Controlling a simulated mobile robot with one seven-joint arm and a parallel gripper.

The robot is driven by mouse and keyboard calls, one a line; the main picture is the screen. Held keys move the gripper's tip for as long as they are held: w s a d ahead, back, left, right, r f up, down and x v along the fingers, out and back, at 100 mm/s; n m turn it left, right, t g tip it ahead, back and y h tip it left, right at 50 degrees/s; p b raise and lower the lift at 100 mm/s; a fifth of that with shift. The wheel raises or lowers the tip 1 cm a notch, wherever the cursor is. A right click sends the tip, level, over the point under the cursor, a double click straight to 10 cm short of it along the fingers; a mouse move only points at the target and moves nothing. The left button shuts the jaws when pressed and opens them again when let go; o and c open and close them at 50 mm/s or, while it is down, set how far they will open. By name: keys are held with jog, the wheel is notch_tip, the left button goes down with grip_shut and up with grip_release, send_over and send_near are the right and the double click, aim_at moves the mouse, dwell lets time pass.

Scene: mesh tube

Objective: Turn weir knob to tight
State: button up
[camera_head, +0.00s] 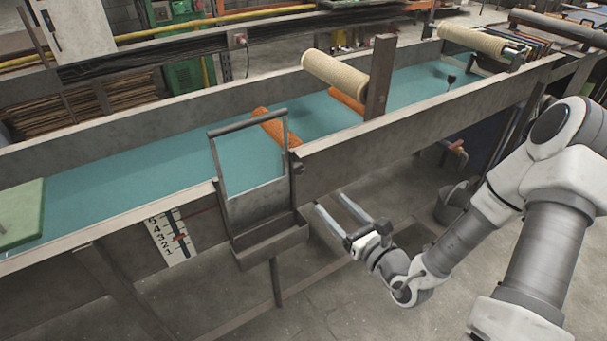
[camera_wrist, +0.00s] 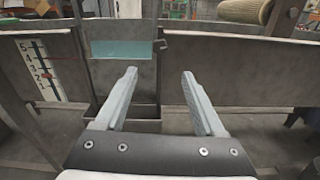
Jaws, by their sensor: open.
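The weir (camera_head: 256,204) is a grey metal frame with a top bar, set in the near wall of the long water trough. A small dark knob (camera_head: 297,168) sits at the weir's right edge, on the outside of the wall. It also shows in the wrist view (camera_wrist: 160,45), above and beyond the gap between my fingers. My gripper (camera_head: 331,202) is open and empty, to the right of the weir and below the knob, apart from both. In the wrist view its two pale fingers (camera_wrist: 158,74) point toward the trough wall. The knob's turn position is too small to read.
A white numbered scale (camera_head: 172,238) with a red mark is on the wall left of the weir. A ledge box (camera_head: 270,245) juts out below the weir. Orange floats (camera_head: 276,128) lie in the teal water. A bucket (camera_head: 455,203) stands on the floor near my arm.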

aim_at(300, 171)
jog(key=b+x, duration=0.1)
jog(key=x, duration=1.3)
jog(key=shift+w+a, duration=0.2)
jog(key=shift+w, duration=0.15)
grip_shut()
